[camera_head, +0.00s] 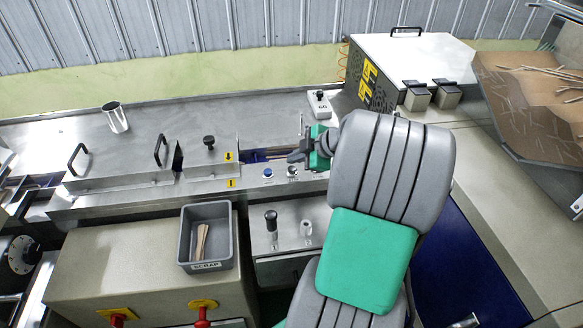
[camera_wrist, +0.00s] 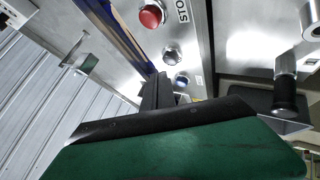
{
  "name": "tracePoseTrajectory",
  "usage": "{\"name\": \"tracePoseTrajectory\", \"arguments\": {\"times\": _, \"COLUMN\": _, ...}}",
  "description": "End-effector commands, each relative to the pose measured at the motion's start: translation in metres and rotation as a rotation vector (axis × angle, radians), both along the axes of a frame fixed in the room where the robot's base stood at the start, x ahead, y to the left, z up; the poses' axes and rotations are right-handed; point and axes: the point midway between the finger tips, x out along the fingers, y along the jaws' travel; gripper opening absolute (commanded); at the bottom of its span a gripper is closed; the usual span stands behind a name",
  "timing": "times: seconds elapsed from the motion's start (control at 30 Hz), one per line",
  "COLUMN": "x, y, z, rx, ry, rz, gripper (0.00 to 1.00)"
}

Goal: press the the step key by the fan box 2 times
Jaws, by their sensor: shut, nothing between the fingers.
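My gripper (camera_head: 296,157) is shut and empty, pointing down above the steel machine's front strip; its dark fingers also show in the wrist view (camera_wrist: 157,92). Below it is a row of round buttons: a blue button (camera_head: 267,172), a silver button (camera_head: 292,170), and a red STOP button (camera_wrist: 152,15). The wrist view also shows the silver button (camera_wrist: 172,55) and the blue button (camera_wrist: 181,80), close beyond the fingertips. I cannot read which one is the step key. The pale box with yellow marks (camera_head: 420,55) at the back right may be the fan box.
A small white box marked 60 (camera_head: 318,104) with a black knob stands behind my gripper. A black-knobbed lever (camera_head: 270,222) rises in front of the buttons. A grey SCRAP bin (camera_head: 207,258) holds sticks. A tray of sticks (camera_head: 535,90) is at the right.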

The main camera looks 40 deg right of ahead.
Motion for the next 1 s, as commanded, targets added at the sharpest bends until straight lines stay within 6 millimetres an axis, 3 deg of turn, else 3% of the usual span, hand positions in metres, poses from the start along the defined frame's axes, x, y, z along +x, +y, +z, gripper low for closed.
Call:
{"name": "tracePoseTrajectory", "arguments": {"times": 0.43, "x": 0.0, "y": 0.0, "z": 0.046, "rx": -0.001, "ry": 0.0, "rz": 0.001, "gripper": 0.0}}
{"name": "tracePoseTrajectory", "arguments": {"times": 1.0, "x": 0.0, "y": 0.0, "z": 0.047, "rx": 0.0, "ry": 0.0, "rz": 0.0, "gripper": 0.0}}
